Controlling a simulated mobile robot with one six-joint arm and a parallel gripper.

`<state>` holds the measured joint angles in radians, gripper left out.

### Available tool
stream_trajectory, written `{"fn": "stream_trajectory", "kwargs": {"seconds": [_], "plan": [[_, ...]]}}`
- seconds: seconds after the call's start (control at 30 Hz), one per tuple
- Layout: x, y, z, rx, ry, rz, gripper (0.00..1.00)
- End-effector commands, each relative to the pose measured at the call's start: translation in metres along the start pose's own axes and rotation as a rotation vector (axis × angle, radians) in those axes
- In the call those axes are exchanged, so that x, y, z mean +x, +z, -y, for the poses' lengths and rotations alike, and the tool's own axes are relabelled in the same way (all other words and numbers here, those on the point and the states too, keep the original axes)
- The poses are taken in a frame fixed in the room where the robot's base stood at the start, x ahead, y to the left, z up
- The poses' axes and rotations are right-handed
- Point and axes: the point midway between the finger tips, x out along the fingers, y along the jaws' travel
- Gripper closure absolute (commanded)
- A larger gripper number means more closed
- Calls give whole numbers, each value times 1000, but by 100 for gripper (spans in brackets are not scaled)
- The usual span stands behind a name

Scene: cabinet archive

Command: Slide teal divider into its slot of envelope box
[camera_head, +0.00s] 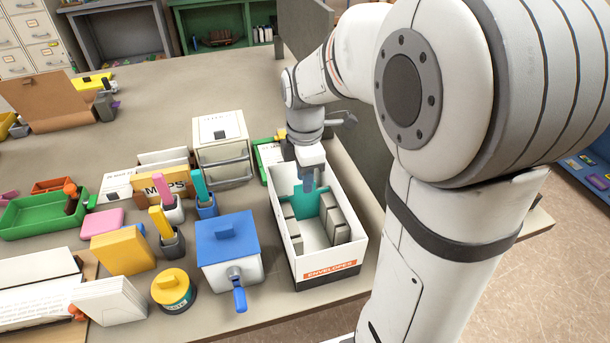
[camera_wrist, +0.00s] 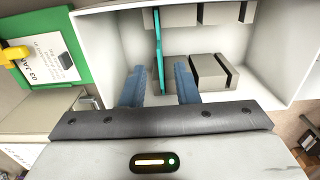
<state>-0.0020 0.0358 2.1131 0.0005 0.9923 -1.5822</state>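The teal divider (camera_head: 306,204) stands upright across the inside of the white envelope box (camera_head: 331,268), which has an orange "ENVELOPES" label on its front. In the wrist view the divider (camera_wrist: 158,52) shows nearly edge-on as a thin teal strip. My gripper (camera_head: 309,178) reaches down into the box at the divider's top. In the wrist view its two blue-grey fingers (camera_wrist: 160,80) are spread apart, with the divider between them and gaps on both sides. Grey blocks (camera_head: 334,222) line both side walls, in front of the divider. The divider's bottom edge is hidden.
A blue-lidded box (camera_head: 227,240) with a crank stands left of the envelope box. A white drawer unit (camera_head: 221,150) stands behind it, and a green panel (camera_wrist: 50,45) lies beside the box. A dark partition (camera_head: 366,140) rises along the right. Cups, trays and papers crowd the left.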

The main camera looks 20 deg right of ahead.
Motion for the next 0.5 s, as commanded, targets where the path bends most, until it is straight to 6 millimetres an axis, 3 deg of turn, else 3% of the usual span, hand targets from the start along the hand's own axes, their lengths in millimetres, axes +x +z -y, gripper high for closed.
{"fn": "stream_trajectory", "kwargs": {"seconds": [0.5], "plan": [[-40, 1, 0, 1, 0, 0, 72]]}}
